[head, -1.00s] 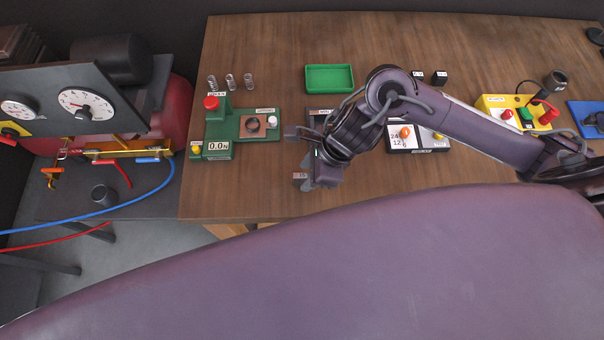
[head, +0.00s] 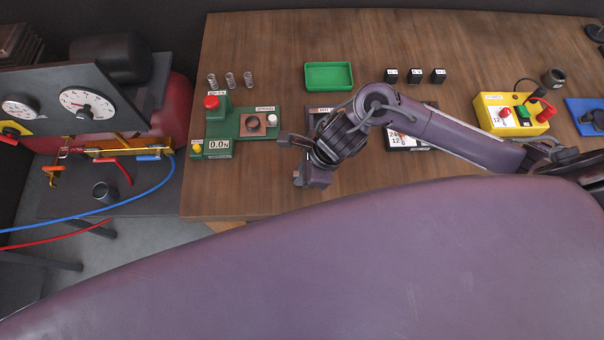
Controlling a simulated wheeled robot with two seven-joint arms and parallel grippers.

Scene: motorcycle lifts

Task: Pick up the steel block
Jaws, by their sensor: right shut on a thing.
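My right gripper (head: 291,160) is above the wooden bench, in front of and to the right of the green test fixture. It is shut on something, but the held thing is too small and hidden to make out. I cannot clearly identify the steel block in the head view. Three small black labelled blocks, a left one (head: 391,75), a middle one (head: 415,76) and a right one (head: 438,75), stand in a row at the back. A dark labelled tray (head: 324,109) is partly hidden behind my right arm. My left gripper is not in view.
The green fixture (head: 218,133) has a red button and a 0.0 N display. A green tray (head: 329,76), several springs (head: 230,80) and a yellow switch box (head: 490,101) are on the bench (head: 240,190). A gauge panel (head: 75,100) stands left. The bench's front left is clear.

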